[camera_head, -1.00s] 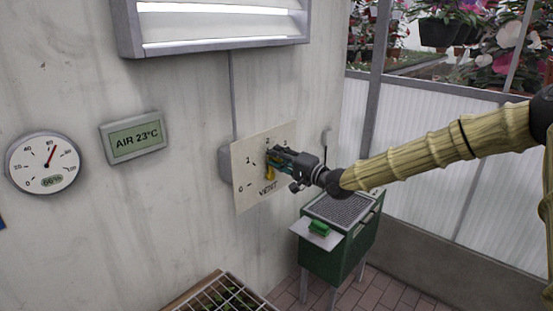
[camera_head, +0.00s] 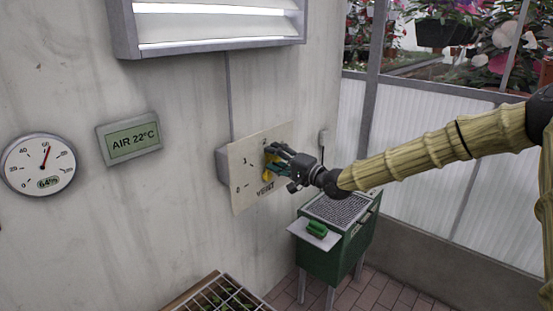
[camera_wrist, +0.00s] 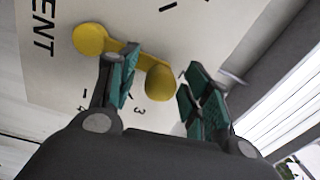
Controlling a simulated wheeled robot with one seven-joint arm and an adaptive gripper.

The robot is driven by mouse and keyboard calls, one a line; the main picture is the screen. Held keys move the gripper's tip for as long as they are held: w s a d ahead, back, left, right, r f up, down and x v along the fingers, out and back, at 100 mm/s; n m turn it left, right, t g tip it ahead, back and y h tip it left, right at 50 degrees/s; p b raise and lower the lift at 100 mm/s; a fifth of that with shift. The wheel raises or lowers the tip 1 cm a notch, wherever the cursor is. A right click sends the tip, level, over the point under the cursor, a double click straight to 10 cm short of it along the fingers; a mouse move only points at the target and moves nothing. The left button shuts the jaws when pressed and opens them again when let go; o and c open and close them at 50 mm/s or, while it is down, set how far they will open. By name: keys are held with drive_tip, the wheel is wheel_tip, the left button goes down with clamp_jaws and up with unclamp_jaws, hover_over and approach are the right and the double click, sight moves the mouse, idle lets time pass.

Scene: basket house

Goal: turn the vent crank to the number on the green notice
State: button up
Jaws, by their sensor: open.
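The vent panel (camera_head: 241,168) is a pale plate on the wall, lettered VENT, with numbered tick marks. The yellow crank (camera_head: 268,173) is mostly hidden by my gripper (camera_head: 277,157) in the head view. In the wrist view the crank (camera_wrist: 88,39) shows as a bar with a rounded end at the left and a knob (camera_wrist: 160,82) nearer to me. My gripper (camera_wrist: 160,62) is open, with one finger on each side of the knob. The exact position of the crank against the numbers is unclear. I see no green notice.
A round gauge (camera_head: 38,164) and an air display (camera_head: 129,138) reading 22°C hang left of the panel. A green cabinet (camera_head: 335,240) stands below right, and a wire-topped tray (camera_head: 222,296) is at the bottom.

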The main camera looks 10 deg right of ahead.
drive_tip(key=v, duration=1.2)
drive_tip(key=shift+f, duration=0.1)
drive_tip(key=shift+d, duration=0.1)
